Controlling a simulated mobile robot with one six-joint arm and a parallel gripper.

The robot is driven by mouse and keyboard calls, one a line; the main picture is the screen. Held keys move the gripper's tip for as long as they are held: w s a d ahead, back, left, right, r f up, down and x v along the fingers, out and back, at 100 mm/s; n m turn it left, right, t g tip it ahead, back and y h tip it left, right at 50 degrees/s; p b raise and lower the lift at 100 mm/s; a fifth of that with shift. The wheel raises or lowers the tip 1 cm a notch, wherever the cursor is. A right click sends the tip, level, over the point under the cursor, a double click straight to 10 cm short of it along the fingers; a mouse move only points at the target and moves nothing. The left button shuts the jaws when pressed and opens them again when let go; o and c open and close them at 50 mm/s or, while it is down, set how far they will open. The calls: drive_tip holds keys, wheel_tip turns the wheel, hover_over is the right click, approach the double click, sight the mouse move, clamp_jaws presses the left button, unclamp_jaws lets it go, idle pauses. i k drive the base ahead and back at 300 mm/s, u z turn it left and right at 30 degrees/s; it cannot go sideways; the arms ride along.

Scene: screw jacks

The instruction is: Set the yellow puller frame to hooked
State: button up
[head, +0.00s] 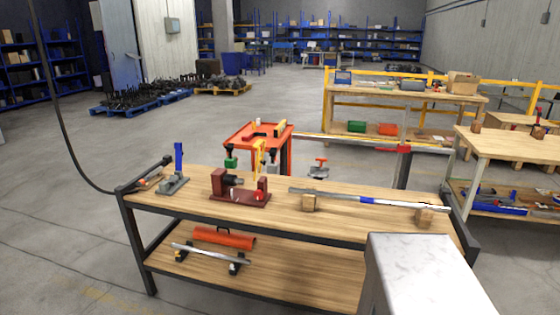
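A small yellow upright piece (259,157), which looks like the yellow puller frame, stands at the dark red screw device (240,194) on the wooden workbench. The device has a dark cylinder on its left and a red knob at its right. The yellow piece rises above the device, in front of the orange-red cart. It is too small to tell whether it is hooked on anything. My gripper is not in view.
A long bar (345,197) lies across wooden blocks on the bench's right. A grey vise-like tool (173,184) with a blue handle stands at left. An orange-red cart (244,135) is behind. The lower shelf holds an orange trough (223,238). Floor at left is clear.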

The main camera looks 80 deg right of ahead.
sight(260, 141)
drive_tip(key=u, duration=0.1)
drive_tip(key=k, duration=0.9)
drive_tip(key=z, duration=2.35)
drive_tip(key=i, duration=1)
drive_tip(key=z, duration=0.05)
